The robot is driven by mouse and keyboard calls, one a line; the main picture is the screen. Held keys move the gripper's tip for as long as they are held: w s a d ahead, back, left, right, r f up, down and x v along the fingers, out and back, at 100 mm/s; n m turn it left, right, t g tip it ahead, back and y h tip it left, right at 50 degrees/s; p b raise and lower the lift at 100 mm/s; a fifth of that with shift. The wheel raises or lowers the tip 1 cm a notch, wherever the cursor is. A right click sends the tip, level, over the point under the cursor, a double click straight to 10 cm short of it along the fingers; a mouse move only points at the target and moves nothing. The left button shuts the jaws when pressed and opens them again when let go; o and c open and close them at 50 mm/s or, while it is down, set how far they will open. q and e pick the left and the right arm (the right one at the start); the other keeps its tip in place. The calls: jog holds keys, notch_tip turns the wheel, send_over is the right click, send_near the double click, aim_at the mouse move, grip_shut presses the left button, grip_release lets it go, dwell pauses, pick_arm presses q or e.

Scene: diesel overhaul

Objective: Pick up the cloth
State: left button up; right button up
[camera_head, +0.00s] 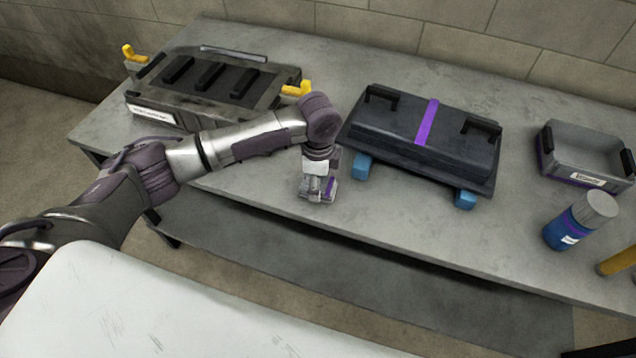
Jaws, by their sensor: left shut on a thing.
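My left gripper (318,191) reaches down to the workbench, just left of the dark cover with the purple stripe. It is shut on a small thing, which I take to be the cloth. The fingers hide most of it, and only small grey and purple patches show around the fingertips. I cannot tell whether it still touches the bench top. No other cloth shows on the bench. My right gripper is not in view.
The workbench (290,232) holds an engine block (170,95) with yellow handles at left. A dark cover (410,150) rests on blue blocks (362,166). A grey tray (572,172), blue bottle (572,232) and yellow cylinder (618,262) are at right.

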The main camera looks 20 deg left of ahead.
pick_arm(q)
jog(key=shift+r, duration=0.45)
notch_tip(320, 180, up, 3)
jog(key=shift+d+b, duration=0.1)
jog(key=shift+b, duration=0.3)
jog(key=s+d+r+b, duration=0.1)
jog(key=s+d+r, duration=0.5)
jog(key=d, duration=0.3)
jog(key=shift+s+d+r, duration=0.15)
jog(key=shift+d+r, duration=0.2)
